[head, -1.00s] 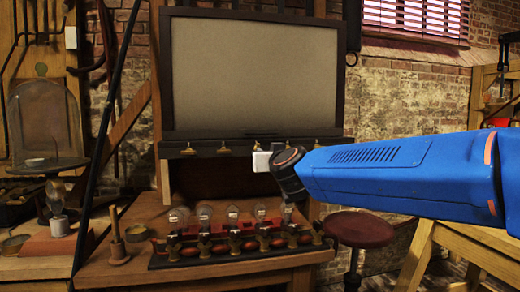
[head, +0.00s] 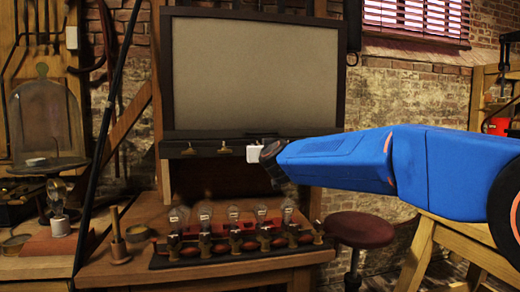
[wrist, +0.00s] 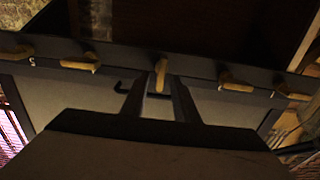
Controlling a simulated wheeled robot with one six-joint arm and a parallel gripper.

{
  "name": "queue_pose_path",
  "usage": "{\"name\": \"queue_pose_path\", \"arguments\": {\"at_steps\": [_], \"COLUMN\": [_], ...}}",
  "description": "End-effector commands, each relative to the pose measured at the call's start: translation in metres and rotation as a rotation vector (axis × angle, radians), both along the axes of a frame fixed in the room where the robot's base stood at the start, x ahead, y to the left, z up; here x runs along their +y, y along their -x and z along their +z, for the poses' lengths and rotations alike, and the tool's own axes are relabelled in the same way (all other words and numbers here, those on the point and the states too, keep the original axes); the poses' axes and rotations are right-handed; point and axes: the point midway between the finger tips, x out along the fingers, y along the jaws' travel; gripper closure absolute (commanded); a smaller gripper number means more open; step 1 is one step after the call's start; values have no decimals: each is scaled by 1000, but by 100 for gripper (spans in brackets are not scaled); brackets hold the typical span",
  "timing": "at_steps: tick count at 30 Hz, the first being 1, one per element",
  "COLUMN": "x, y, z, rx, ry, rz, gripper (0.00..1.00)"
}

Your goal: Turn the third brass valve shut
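A row of brass valves sits on the dark rail under the large grey board. In the head view two valves at the left of the row, the first (head: 188,149) and second (head: 225,148), show; my arm hides the others. In the wrist view, which looks inverted, the third valve (wrist: 160,72) is in the middle, its handle lying up and down in the picture. The neighbouring valves (wrist: 237,86) (wrist: 80,65) lie roughly crosswise. My gripper (wrist: 158,80) is open, its fingertips on either side of the third valve's handle with gaps visible. Its pale tip (head: 254,153) shows in the head view.
The grey board (head: 255,75) stands above the rail (head: 205,151). Below, several glass jars or bulbs stand in a rack (head: 240,255) on the wooden bench. A red stool (head: 360,229) is to the right; a glass bell jar (head: 45,115) is at the left.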

Motion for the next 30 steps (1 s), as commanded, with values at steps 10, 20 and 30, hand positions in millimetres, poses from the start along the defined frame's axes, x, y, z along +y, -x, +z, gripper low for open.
{"name": "queue_pose_path", "arguments": {"at_steps": [10,20,30], "x": [0,0,-3], "y": [0,0,0], "z": [0,0,-1], "rx": [0,9,67], "ry": [0,-31,-231], "rz": [0,0,0], "gripper": [100,100,100]}}
